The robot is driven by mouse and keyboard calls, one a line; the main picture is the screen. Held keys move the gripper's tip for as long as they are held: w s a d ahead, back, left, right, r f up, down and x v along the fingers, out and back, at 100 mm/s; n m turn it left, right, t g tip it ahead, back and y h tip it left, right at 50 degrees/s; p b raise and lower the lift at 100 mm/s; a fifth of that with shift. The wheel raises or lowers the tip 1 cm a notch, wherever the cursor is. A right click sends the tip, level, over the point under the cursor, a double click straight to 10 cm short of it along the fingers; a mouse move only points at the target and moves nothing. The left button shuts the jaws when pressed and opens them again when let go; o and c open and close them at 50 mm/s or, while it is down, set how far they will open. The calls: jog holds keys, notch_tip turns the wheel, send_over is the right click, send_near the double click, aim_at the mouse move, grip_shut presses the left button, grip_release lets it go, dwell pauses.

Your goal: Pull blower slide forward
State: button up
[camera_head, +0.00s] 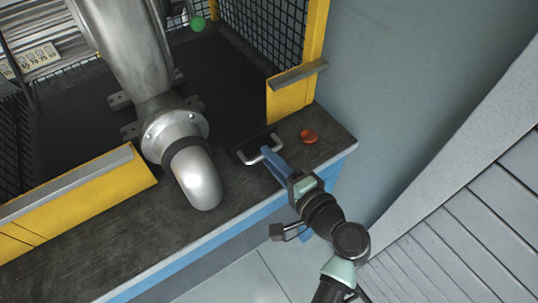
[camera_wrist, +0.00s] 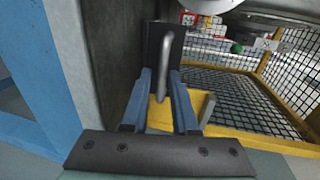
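The blower slide is a dark plate with a pale metal handle (camera_head: 250,160) on the bench top, right of the blower pipe. In the wrist view the handle (camera_wrist: 165,65) stands out from its dark plate (camera_wrist: 178,38). My gripper (camera_head: 268,152) has blue fingers and reaches the handle from the front right. In the wrist view my gripper (camera_wrist: 161,78) has its fingers apart, with the handle bar running between them. Gaps show beside the bar, so the fingers do not look closed on it. Exact contact is hard to tell.
The silver blower pipe (camera_head: 198,178) stands left of the handle. A red-orange button (camera_head: 309,136) is close on the right. Yellow guard frames (camera_head: 290,100) with mesh border the bench (camera_head: 110,240). The floor in front is clear.

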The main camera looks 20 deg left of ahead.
jog(key=v, duration=1.1)
jog(key=shift+s+d+p, duration=0.2)
jog(key=shift+d+p, duration=0.1)
jog(key=shift+p, duration=0.05)
